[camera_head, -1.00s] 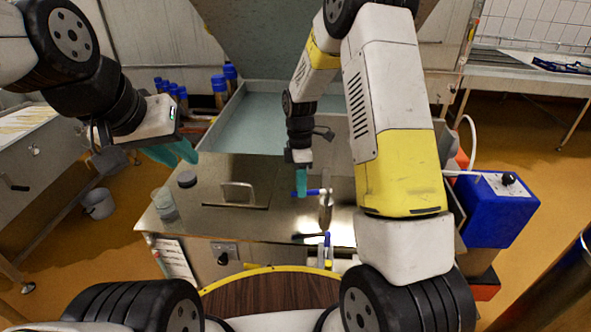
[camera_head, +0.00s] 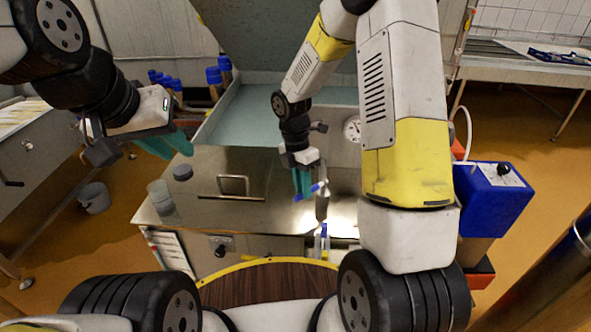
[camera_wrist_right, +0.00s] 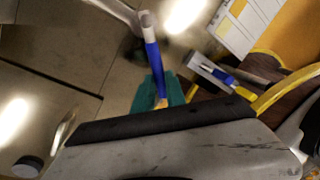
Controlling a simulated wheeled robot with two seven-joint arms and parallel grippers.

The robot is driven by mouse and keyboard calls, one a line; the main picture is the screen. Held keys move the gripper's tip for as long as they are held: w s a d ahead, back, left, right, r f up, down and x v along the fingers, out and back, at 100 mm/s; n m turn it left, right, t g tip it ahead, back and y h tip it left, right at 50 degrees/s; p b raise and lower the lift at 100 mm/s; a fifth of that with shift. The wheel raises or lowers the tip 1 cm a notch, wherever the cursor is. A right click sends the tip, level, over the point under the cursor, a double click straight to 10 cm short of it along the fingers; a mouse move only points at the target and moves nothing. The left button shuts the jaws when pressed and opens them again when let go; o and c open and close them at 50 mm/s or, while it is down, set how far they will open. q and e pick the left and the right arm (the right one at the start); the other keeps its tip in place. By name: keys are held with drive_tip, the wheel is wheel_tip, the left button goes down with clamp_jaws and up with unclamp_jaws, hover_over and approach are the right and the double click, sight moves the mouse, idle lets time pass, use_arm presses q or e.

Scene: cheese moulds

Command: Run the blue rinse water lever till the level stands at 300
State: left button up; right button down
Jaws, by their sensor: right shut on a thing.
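The blue lever (camera_head: 317,187) sits on a metal tap (camera_head: 322,208) at the front of the steel worktop. My right gripper (camera_head: 304,186), with teal fingers, is shut on this lever; in the right wrist view the blue lever (camera_wrist_right: 153,62) runs in between the teal fingers (camera_wrist_right: 160,93). A clear beaker (camera_head: 160,194) stands at the left of the worktop; its marks and any level are too small to read. My left gripper (camera_head: 166,146) hangs in the air above and behind the beaker, with nothing visible in it; its finger gap is unclear.
A dark round puck (camera_head: 182,172) and a lid with a handle (camera_head: 234,186) are on the worktop. A second blue-handled fitting (camera_head: 324,236) is at its front edge. A round gauge (camera_head: 352,128) is behind my right arm. A blue box (camera_head: 492,200) stands right.

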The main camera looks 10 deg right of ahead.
idle(0.3)
drive_tip(key=c, duration=1.4)
unclamp_jaws()
drive_tip(key=shift+o, duration=0.2)
drive_tip(key=shift+r, duration=0.1)
wheel_tip(320, 180, up, 8)
drive_tip(key=w, duration=0.1)
drive_tip(key=shift+w+a+f, duration=0.15)
drive_tip(key=shift+a+f, duration=0.1)
drive_tip(key=shift+a, duration=0.15)
